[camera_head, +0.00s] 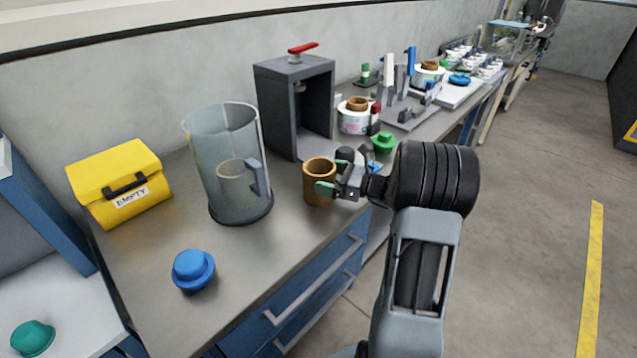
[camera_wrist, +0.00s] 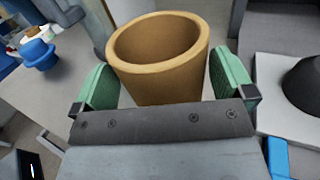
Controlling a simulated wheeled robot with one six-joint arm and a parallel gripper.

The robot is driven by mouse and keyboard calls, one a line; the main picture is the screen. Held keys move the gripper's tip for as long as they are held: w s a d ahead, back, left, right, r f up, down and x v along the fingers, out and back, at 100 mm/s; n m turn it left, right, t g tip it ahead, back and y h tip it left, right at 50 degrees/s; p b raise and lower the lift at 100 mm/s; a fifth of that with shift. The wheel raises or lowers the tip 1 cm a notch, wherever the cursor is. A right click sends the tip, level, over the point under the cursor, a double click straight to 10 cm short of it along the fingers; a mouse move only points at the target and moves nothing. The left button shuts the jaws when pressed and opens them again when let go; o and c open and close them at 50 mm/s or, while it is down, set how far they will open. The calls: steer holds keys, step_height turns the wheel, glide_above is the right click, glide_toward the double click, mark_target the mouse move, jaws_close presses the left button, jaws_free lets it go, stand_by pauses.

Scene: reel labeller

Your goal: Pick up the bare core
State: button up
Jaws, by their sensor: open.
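The bare core (camera_head: 319,184) is a hollow brown cylinder standing upright on the grey bench near its front edge. It also shows in the wrist view (camera_wrist: 160,75), with its open top facing up. My gripper (camera_head: 333,176) is at the core, reaching in from the right. In the wrist view my gripper (camera_wrist: 165,82) has one green-padded finger on each side of the core, with a visible gap at each side. The jaws are open around it. The lower part of the core is hidden by the gripper body in the wrist view.
A clear cylinder (camera_head: 212,145) stands left of the core, and a dark press with a red handle (camera_head: 268,105) stands behind it. A blue knob-shaped piece (camera_head: 193,269) and a yellow box (camera_head: 120,180) are further left. A green piece (camera_head: 384,142) lies to the right.

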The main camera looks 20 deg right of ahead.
steer(key=c, duration=0.6)
steer(key=shift+r, duration=0.1)
